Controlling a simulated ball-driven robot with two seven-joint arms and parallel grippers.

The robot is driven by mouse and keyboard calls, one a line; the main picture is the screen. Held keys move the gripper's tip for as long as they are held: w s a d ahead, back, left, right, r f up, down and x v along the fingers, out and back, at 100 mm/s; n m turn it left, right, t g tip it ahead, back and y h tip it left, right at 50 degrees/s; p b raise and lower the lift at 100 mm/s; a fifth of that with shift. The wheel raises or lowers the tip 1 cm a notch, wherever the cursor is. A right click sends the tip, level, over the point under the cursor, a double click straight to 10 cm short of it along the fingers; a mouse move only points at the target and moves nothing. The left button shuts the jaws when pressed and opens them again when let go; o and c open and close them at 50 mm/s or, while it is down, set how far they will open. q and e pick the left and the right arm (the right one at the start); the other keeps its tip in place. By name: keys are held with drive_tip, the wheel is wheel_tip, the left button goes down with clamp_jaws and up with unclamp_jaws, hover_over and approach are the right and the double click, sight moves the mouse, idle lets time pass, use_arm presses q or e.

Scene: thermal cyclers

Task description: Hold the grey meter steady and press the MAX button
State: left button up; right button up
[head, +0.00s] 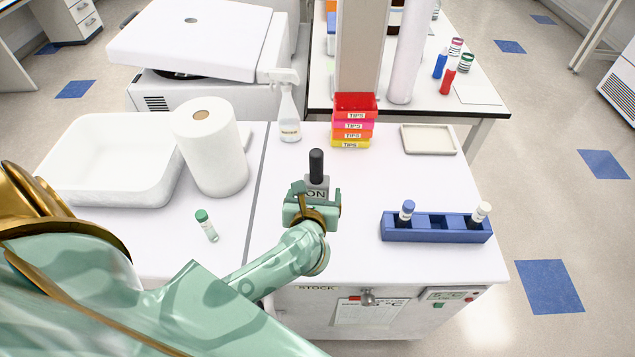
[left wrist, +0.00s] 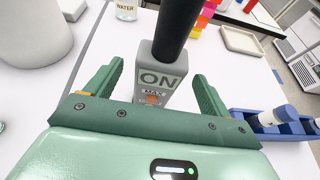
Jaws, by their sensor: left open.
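The grey meter (head: 317,184) stands upright on the white bench with its black upper part pointing up. In the left wrist view the meter (left wrist: 167,56) shows a display reading ON, with a MAX label under it and the orange MAX button (left wrist: 152,99) below that. My left gripper (head: 315,191) is open, one finger on each side of the meter. In the left wrist view a gap shows between each finger and the meter. The gripper body hides the meter's lower part. My right gripper is not in view.
A blue rack (head: 436,234) with two capped tubes stands to the right. A green-capped vial (head: 207,226) lies to the left, near a paper roll (head: 209,150). A spray bottle (head: 289,112), stacked tip boxes (head: 352,128) and a shallow tray (head: 429,140) stand behind.

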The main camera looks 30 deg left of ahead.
sight(317, 183)
use_arm(q)
drive_tip(key=x, duration=0.6)
drive_tip(key=shift+b, duration=0.35)
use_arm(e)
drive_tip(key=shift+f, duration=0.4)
use_arm(q)
drive_tip(key=c, duration=1.2)
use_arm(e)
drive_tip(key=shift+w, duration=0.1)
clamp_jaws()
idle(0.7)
